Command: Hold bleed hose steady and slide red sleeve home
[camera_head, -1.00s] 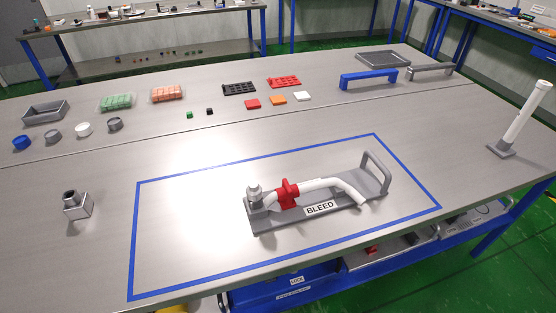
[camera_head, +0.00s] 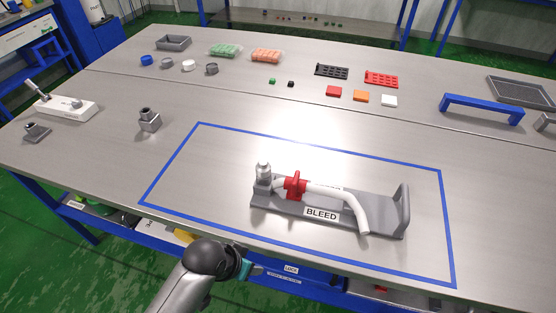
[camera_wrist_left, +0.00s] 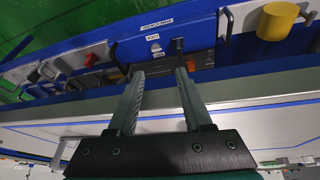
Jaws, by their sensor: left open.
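The white bleed hose (camera_head: 346,198) lies along a grey base (camera_head: 383,217) labelled BLEED, inside the blue outline on the table. Its right end bends down over the base's front edge. The red sleeve (camera_head: 294,185) is around the hose near its left end, close to the grey metal fitting (camera_head: 263,174). A grey handle stands at the base's right end. In the head view my left arm comes in at the bottom, below the table's front edge, apart from the hose. In the left wrist view my left gripper (camera_wrist_left: 158,72) is open and empty. My right gripper is not in view.
The table's front edge (camera_wrist_left: 230,106) lies close to my left gripper, with a blue lower shelf beyond. A small metal block (camera_head: 149,121) stands left of the outline. A blue bridge (camera_head: 482,108) and several coloured blocks are farther back. The outlined area left of the base is clear.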

